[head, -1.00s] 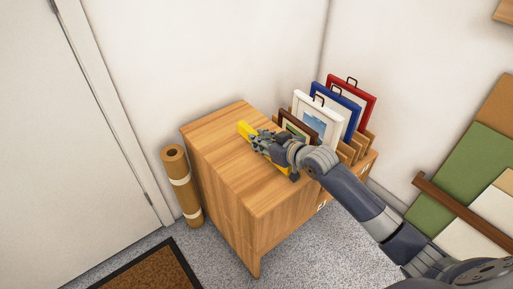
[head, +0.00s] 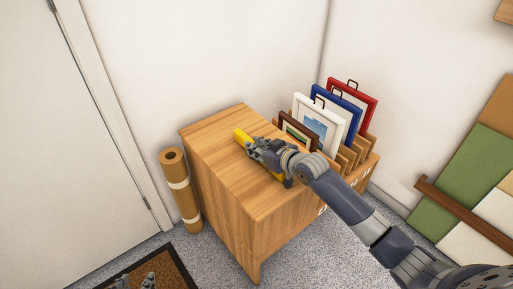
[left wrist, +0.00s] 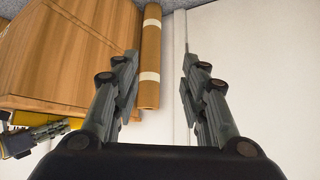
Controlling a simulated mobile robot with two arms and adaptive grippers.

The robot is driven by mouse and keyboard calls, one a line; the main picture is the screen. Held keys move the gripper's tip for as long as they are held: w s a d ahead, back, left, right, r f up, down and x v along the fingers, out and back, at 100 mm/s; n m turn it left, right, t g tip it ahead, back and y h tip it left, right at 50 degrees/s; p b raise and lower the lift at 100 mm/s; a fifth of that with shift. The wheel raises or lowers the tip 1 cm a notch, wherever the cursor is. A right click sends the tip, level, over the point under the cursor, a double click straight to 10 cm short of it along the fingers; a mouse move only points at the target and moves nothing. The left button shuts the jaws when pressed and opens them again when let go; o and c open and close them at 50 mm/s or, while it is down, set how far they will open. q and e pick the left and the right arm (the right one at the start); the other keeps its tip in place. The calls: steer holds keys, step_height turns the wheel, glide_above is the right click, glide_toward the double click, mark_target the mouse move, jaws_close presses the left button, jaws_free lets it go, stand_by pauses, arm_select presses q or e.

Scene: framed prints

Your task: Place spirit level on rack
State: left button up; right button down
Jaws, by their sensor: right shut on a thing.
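The yellow spirit level (head: 240,136) is over the left part of the wooden cabinet top, beside the rack. My right gripper (head: 258,150) is shut on it and hides its middle. I cannot tell whether the level touches the cabinet. The slotted wooden rack (head: 357,152) stands on the right part of the cabinet and holds several framed prints. My left gripper's tips (head: 135,283) show at the bottom edge over the doormat. In the left wrist view my left gripper (left wrist: 160,65) is open and empty; the level (left wrist: 75,123) shows at the left.
The wooden cabinet (head: 215,135) stands in the corner by the wall, its front left top bare. A brown paper roll (head: 180,190) stands left of it, near the door (head: 80,130). Boards (head: 455,185) lean on the right wall.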

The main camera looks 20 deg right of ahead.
steer(key=c, duration=1.9)
jaws_free()
steer(key=shift+f, duration=0.15)
steer(key=o, duration=0.5)
steer(key=shift+c, duration=0.2)
steer(key=shift+r, duration=0.2)
steer(key=p+v, duration=0.2)
steer(key=v, duration=0.4)
arm_select(q)
steer(key=s+a+f+g+y+p, duration=0.1)
steer(key=s+a+f+g, duration=0.1)
steer(key=s, duration=0.7)
steer(key=shift+s+a+g, duration=0.2)
steer(key=shift+a+g, duration=0.3)
steer(key=shift+g, duration=0.9)
arm_select(e)
steer(key=shift+v, duration=3)
